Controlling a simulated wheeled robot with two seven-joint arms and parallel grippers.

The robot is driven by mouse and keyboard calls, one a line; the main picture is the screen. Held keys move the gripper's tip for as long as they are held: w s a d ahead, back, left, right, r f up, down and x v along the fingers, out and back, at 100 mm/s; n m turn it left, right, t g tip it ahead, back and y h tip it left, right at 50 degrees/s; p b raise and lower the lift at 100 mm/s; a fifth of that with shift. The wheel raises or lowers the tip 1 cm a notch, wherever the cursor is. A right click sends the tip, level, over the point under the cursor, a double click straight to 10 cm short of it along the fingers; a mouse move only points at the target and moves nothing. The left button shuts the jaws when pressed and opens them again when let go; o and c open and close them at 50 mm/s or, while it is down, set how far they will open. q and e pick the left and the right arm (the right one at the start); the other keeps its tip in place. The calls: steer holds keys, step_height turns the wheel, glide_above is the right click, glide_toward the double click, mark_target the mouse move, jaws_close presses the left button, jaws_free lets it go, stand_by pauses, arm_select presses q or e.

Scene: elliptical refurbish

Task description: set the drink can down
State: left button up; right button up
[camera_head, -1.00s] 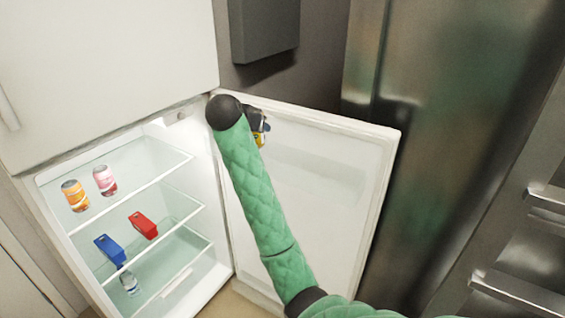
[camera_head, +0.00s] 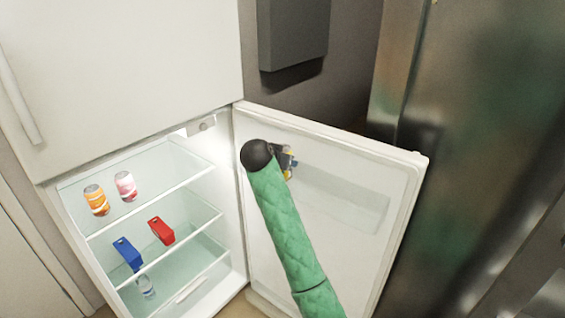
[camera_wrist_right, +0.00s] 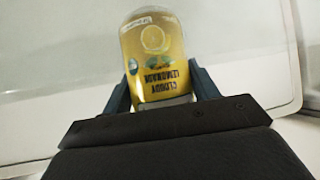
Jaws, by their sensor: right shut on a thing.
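A yellow lemonade can (camera_wrist_right: 152,60) is held between the two fingers of my right gripper (camera_wrist_right: 160,92), as the right wrist view shows. Its printed label appears upside down there. In the head view my right gripper (camera_head: 287,160) is in front of the open fridge door's inner face. It is mostly hidden behind my black wrist, and only a small bit of yellow shows beside it. My left gripper is not in view.
The open fridge (camera_head: 240,215) stands at left, its door (camera_head: 335,160) swung to the right. An orange can (camera_head: 96,200) and a pink can (camera_head: 126,186) stand on the top shelf, with free room to their right. A red carton (camera_head: 161,231), a blue carton (camera_head: 127,254) and a bottle (camera_head: 146,286) are lower.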

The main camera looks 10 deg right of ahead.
steer(key=shift+w+d+f, duration=0.1)
steer(key=shift+f, duration=0.65)
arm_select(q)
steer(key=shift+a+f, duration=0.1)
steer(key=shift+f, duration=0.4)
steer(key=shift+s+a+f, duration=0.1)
arm_select(e)
steer(key=o, duration=1.2)
steer(key=shift+f, duration=0.1)
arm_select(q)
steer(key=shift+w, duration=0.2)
